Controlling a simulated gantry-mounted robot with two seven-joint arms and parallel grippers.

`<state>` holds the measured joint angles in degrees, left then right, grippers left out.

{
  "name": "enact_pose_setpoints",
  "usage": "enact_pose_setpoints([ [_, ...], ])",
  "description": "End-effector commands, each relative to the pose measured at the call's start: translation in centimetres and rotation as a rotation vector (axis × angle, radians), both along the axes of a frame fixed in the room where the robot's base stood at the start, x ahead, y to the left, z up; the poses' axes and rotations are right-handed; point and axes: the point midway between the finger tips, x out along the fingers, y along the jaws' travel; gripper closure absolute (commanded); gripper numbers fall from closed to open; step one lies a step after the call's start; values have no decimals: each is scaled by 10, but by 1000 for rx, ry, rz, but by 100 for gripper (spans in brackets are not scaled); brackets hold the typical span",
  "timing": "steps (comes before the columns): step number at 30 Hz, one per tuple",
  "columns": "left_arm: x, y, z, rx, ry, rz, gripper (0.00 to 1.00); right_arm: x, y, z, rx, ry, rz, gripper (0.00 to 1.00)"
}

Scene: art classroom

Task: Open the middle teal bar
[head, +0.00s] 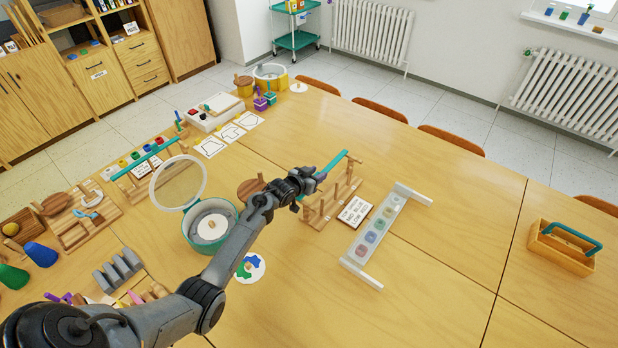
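A teal bar (335,164) lies along the top of a wooden peg rack (341,193) near the middle of the table. My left arm reaches in from the lower left, and its gripper (321,177) is at the bar, over the rack's left side. The gripper hides part of the bar. Whether the fingers touch the bar, and whether they are open or shut, is too small to tell. A second teal bar (146,158) spans a wooden stand with coloured pots, further left. My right gripper is not in view.
A printed card (354,211) and a clear-fronted rack with coloured discs (377,235) stand right of the peg rack. A teal round pot with a raised lid (190,228) is left of my arm. A wooden caddy (562,250) stands far right, with clear table between.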

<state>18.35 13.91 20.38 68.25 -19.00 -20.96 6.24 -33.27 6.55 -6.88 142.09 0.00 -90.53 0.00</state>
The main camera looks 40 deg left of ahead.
Motion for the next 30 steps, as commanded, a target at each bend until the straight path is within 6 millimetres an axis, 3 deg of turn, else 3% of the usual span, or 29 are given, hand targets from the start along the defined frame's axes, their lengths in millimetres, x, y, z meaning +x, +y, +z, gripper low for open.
enact_pose_setpoints([
  [18,-80,-10,33,1,2,1,62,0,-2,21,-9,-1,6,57],
  [30,-97,-12,39,-1,1,0,62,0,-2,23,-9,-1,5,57],
])
